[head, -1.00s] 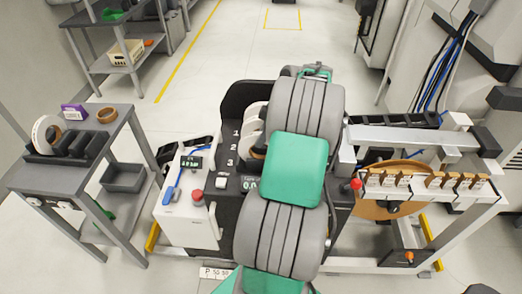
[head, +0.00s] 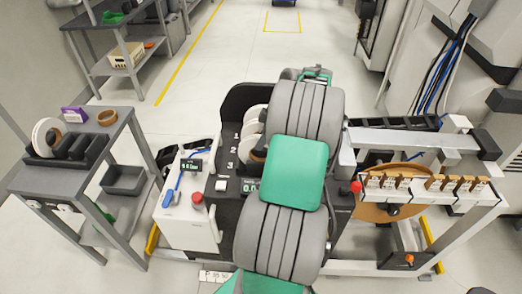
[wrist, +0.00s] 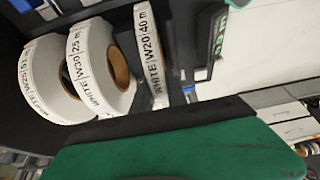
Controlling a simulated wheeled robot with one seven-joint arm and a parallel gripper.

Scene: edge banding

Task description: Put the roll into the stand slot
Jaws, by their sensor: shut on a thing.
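The black stand (head: 226,142) with slots numbered 1, 2 and 3 stands at the middle of the head view, left of my arm. White rolls (head: 250,128) show in its slots, partly hidden by my arm. In the wrist view a W25 roll (wrist: 40,75), a W30 roll (wrist: 103,88) and a narrow W20 roll (wrist: 147,45) stand on edge side by side between dark walls. My gripper (wrist: 155,122) shows as a dark edge and green body, close below the W20 roll. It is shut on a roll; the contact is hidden. My arm hides the gripper in the head view.
A white control box (head: 183,212) with a red knob stands left of the stand. A machine frame (head: 420,140) fills the right.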

